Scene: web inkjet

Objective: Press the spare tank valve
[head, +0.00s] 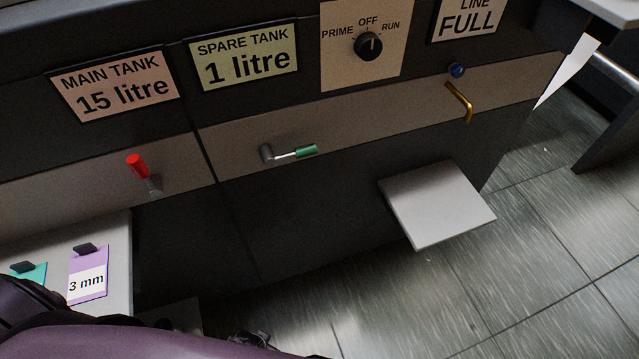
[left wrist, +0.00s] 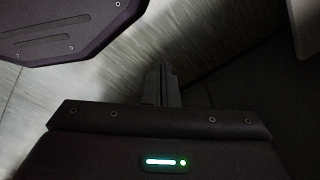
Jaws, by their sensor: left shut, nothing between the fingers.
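The spare tank valve (head: 305,151) has a green handle on a thin metal lever that points right from a dark grey pivot. It is on the grey strip below the "SPARE TANK 1 litre" sign (head: 243,57). My left arm crosses the bottom left of the head view, below the valve and well apart from it. In the left wrist view my left gripper (left wrist: 161,83) is shut and empty, with its fingers together above the floor. My right gripper is in neither view.
A red-handled valve (head: 138,166) points up below the "MAIN TANK 15 litre" sign (head: 114,86). A selector knob (head: 368,45), a blue button (head: 457,70) and a brass handle (head: 460,102) are further right. A grey shelf (head: 437,205) juts out. Tags lie on a ledge (head: 118,262) at left.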

